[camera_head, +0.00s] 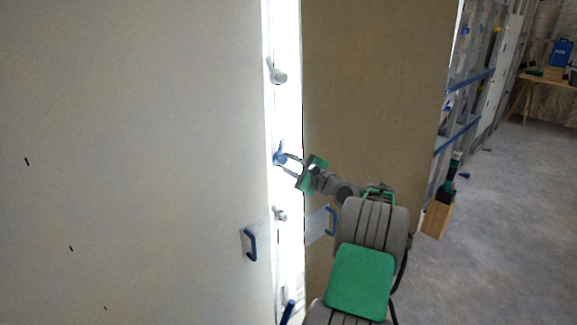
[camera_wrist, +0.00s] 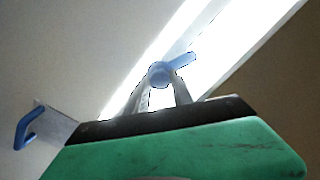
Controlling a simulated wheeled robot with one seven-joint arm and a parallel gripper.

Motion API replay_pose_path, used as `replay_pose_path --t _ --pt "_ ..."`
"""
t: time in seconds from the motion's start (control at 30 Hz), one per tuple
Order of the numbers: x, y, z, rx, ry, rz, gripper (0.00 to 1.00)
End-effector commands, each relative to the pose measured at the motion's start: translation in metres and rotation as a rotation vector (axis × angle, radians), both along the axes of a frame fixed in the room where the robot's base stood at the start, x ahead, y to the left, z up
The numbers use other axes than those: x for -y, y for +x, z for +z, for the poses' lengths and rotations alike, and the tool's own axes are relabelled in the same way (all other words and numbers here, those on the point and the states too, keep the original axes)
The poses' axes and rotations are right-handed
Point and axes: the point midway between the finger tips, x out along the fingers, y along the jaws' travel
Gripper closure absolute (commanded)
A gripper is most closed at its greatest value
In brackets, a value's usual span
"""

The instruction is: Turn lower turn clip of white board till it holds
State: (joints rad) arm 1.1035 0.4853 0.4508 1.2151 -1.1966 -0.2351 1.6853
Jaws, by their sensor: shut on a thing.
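The white board (camera_head: 130,160) fills the left of the head view, its right edge along a bright upright strip (camera_head: 289,115). A blue turn clip (camera_head: 279,157) sits at that edge. My gripper (camera_head: 285,163) reaches it from the right and is shut on it. In the wrist view, the clip's round hub (camera_wrist: 160,74) is at my fingertips (camera_wrist: 161,90), and its lever (camera_wrist: 184,60) points up and right across the bright strip. A grey turn clip (camera_head: 277,74) sits higher on the edge. A smaller grey fitting (camera_head: 280,213) sits lower.
A brown board (camera_head: 375,90) stands right of the strip. A blue handle (camera_head: 250,244) is on the white board, and another (camera_head: 331,221) is on the right. A wooden block (camera_head: 438,216) stands on the floor, which is open further right.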

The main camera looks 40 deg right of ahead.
Motion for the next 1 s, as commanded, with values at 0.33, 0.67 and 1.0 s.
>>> replay_pose_path --t 0.33,0.67,1.0 --pt "-0.0003 0.0001 -0.0042 0.01 -0.316 0.0 1.0" --pt "-0.0003 0.0001 -0.0052 0.019 -0.63 0.0 1.0" --pt "-0.0006 0.0001 -0.0062 0.029 -0.953 0.0 1.0"
